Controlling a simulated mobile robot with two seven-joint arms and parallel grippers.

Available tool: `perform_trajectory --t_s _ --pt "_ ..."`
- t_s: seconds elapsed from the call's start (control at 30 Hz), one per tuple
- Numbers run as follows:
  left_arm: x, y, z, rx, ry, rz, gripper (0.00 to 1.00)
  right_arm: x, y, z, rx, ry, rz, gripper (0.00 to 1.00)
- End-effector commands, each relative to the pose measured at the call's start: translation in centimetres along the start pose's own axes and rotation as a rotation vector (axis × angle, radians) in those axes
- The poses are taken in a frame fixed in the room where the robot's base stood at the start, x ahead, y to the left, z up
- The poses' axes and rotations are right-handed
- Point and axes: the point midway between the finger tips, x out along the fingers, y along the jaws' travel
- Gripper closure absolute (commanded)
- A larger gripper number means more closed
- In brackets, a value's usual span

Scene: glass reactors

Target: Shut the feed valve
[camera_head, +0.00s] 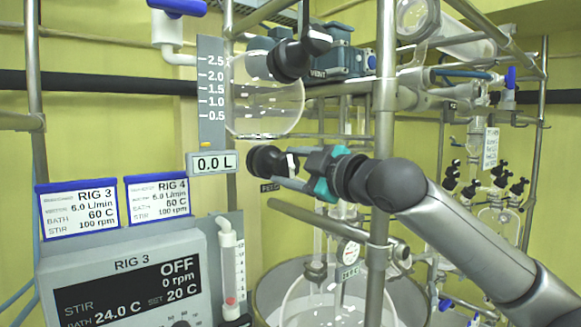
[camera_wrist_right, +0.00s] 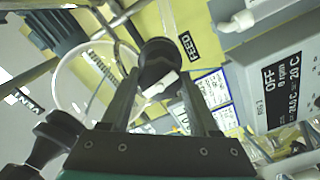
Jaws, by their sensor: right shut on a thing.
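The feed valve is a black knob (camera_head: 265,160) with a white pointer mark, below the glass feed vessel. Its FEED label (camera_head: 270,187) is partly hidden behind my gripper. My right gripper (camera_head: 288,168) reaches in from the right and is shut on the knob. In the right wrist view the knob (camera_wrist_right: 157,58) sits between the two dark fingers (camera_wrist_right: 162,82), with the white mark beside the right finger. The FEED label (camera_wrist_right: 187,46) reads clearly there. My left gripper is not in view.
The glass vessel (camera_head: 265,100) hangs above, beside a level scale reading 0.0 L (camera_head: 213,163). A black vent valve knob (camera_head: 290,60) is above my gripper. A steel post (camera_head: 384,90) stands close to my right wrist. The RIG 3 console (camera_head: 140,275) shows OFF and 0 rpm.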

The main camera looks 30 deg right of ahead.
Motion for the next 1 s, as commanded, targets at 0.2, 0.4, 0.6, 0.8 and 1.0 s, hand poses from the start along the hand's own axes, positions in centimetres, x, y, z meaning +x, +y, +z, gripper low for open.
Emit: perform_trajectory --t_s 0.2,0.4,0.6,0.8,1.0 --pt "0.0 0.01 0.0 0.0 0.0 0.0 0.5 0.02 -0.08 0.01 0.209 0.0 -0.002 0.94" --pt "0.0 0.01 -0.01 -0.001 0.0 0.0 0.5 0.03 -0.1 0.0 0.399 0.0 -0.002 0.94" --pt "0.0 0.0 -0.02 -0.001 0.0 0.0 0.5 0.03 -0.09 0.01 0.589 0.0 -0.002 0.94" --pt "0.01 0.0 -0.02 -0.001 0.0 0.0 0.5 0.04 -0.1 -0.01 0.78 0.0 -0.002 0.94" --pt "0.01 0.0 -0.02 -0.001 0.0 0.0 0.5 0.04 -0.1 -0.02 0.969 0.001 -0.003 0.94"
